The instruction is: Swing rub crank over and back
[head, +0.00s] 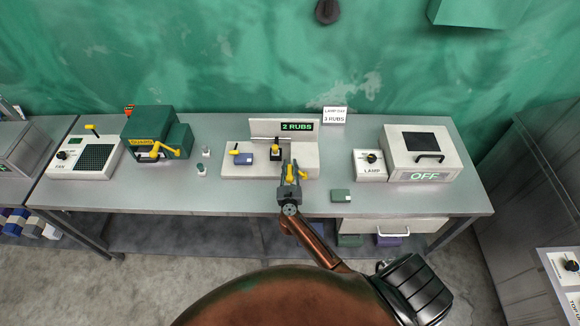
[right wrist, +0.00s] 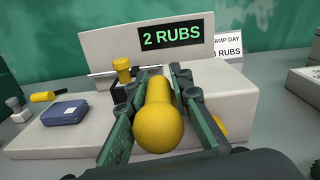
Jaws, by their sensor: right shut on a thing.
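The rub tester is a pale block (head: 262,171) with an upright panel (head: 264,127) whose display reads "2 RUBS"; it also shows in the right wrist view (right wrist: 100,48). My right gripper (head: 291,172) is over the block's right front. In the right wrist view its green fingers are shut on a yellow, round-ended crank handle (right wrist: 160,118). The crank's arm and pivot are hidden behind the handle and fingers. A second yellow part (right wrist: 219,126) shows just right of the fingers. My left gripper is not in view.
On the tester are a yellow-topped black post (head: 275,150) and a blue block (head: 243,159). A sign (head: 335,115) reads "3 RUBS". A green block (head: 341,196) lies at the bench front. A lamp switch (head: 368,165) and lamp box (head: 420,150) reading "OFF" stand right.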

